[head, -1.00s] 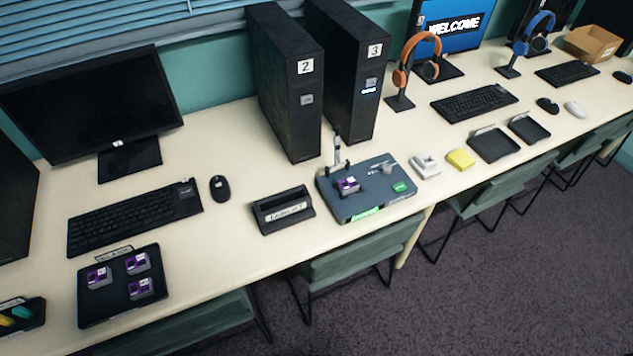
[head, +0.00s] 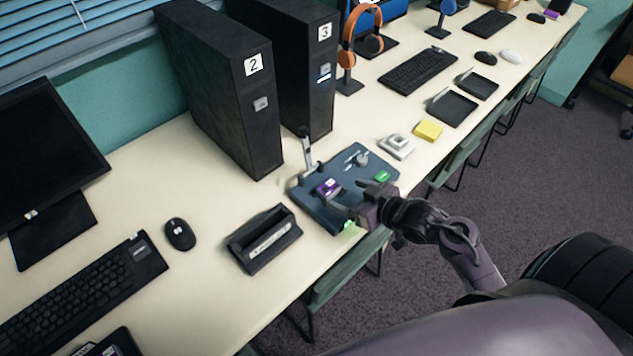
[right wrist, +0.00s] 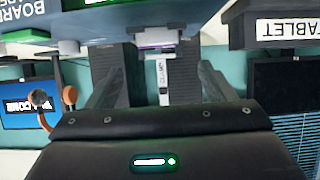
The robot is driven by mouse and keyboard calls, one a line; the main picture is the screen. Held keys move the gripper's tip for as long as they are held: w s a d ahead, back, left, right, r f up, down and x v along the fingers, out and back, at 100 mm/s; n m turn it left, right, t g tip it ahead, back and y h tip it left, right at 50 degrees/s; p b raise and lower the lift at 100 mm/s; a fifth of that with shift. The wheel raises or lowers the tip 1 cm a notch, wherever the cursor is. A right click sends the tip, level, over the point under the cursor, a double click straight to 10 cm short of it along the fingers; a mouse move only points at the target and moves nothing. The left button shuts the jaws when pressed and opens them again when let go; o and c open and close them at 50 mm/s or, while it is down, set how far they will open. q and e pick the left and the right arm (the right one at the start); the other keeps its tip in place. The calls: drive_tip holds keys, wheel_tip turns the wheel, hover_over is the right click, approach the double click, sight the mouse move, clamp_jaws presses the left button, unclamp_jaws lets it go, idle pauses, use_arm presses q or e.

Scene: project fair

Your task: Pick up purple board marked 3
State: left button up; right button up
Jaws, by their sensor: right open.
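A purple board (head: 328,187) sits on a dark blue-grey test station (head: 322,213), beside an upright lever. It carries a small white label, but I cannot read its number. My right gripper (head: 353,198) is open and empty at the station's front edge, just to the right of the board. In the right wrist view, the two fingers (right wrist: 158,90) are spread, with a thin purple edge (right wrist: 158,46) and a pale lettered part between and beyond them. Whether the fingers touch anything cannot be told. My left gripper is out of view.
A black labelled holder (head: 265,240) stands left of the station. Two black towers, marked 2 (head: 225,90) and 3 (head: 300,60), stand behind. A yellow block (head: 428,130) and a grey device (head: 397,146) lie to the right. A dark tray (head: 118,344) is cut off at bottom left.

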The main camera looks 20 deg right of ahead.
sight(330, 188)
drive_tip(key=shift+x, duration=0.8)
drive_tip(key=shift+w, duration=0.25)
drive_tip(key=x, duration=0.4)
drive_tip(key=shift+w+f+p, duration=0.15)
drive_tip(key=shift+f+p, duration=0.2)
drive_tip(key=shift+f, duration=0.1)
drive_tip(key=shift+w+a+f, duration=0.1)
drive_tip(key=shift+w, duration=0.05)
drive_tip(key=shift+c, duration=0.5)
drive_tip(key=c, duration=0.5)
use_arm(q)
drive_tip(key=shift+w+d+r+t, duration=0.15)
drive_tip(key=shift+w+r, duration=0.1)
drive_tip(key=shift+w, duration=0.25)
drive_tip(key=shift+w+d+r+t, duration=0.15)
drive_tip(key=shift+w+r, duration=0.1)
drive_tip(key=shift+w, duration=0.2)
use_arm(e)
drive_tip(key=c, duration=0.5)
